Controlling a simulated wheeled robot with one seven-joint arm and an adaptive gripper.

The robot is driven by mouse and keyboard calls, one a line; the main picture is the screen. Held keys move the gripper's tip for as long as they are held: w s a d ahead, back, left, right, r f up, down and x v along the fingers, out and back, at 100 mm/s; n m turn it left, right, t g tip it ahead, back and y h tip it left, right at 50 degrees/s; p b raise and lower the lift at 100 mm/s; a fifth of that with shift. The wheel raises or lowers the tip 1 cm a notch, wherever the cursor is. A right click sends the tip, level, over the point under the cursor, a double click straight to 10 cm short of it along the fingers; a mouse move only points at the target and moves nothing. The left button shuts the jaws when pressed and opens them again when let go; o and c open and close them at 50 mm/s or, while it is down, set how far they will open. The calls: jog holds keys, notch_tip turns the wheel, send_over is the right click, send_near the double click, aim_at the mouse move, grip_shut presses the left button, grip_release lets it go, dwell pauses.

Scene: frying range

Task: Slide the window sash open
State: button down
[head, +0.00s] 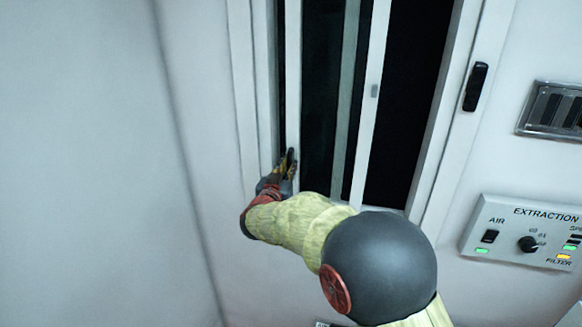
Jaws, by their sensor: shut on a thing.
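The window sash (293,70) is a white-framed upright panel with dark glass, set in a white window frame (243,70). A narrow dark strip shows between its left upright and the frame. Another white upright (371,110) with a small grey catch stands to the right, and a wide dark area (412,90) lies between it and the right side of the frame. My gripper (289,163) is shut at the lower part of the left upright. The exact spot it grips is hidden by the fingers and wrist.
A black handle (475,87) is on the right frame. An extraction panel (525,235) with switches and a knob, and a metal vent (555,110), are on the wall at right. Bare white wall (90,160) fills the left. My arm covers the lower middle.

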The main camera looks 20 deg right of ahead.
jog(key=c, duration=1.8)
grip_release()
jog(key=v, duration=1.2)
